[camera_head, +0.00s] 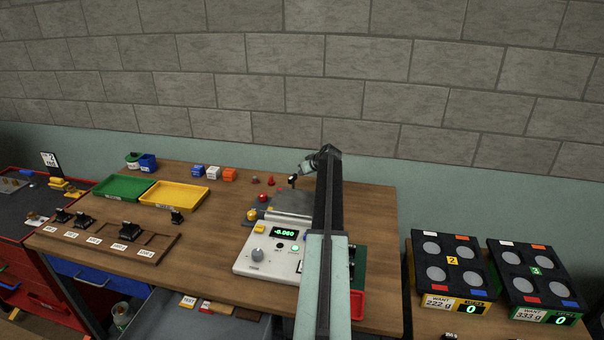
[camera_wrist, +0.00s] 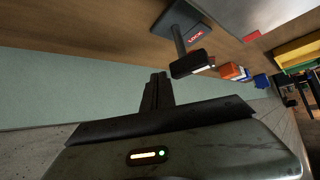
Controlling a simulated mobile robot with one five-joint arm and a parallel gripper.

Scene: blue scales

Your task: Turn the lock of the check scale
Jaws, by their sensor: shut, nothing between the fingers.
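The check scale (camera_head: 262,262) stands on the wooden bench, a pale box with a knob, a green-lit display reading about -0.060 and a metal pan. Its lock (camera_head: 293,181) is a small dark lever behind the pan. In the wrist view the lock (camera_wrist: 190,64) is a black handle on a stem, rising from a grey plate with a red LOCK label. My gripper (camera_head: 306,170) is just to the right of the lever in the head view. In the wrist view my gripper (camera_wrist: 157,88) is shut and empty, its dark fingertips close to the handle; contact cannot be told.
A green tray (camera_head: 122,198) and a yellow tray (camera_head: 152,198) sit to the left. Red, yellow and grey knobbed pieces stand left of the scale. Small blue, white and orange boxes (camera_head: 214,172) are behind. My arm covers the scale's right side.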

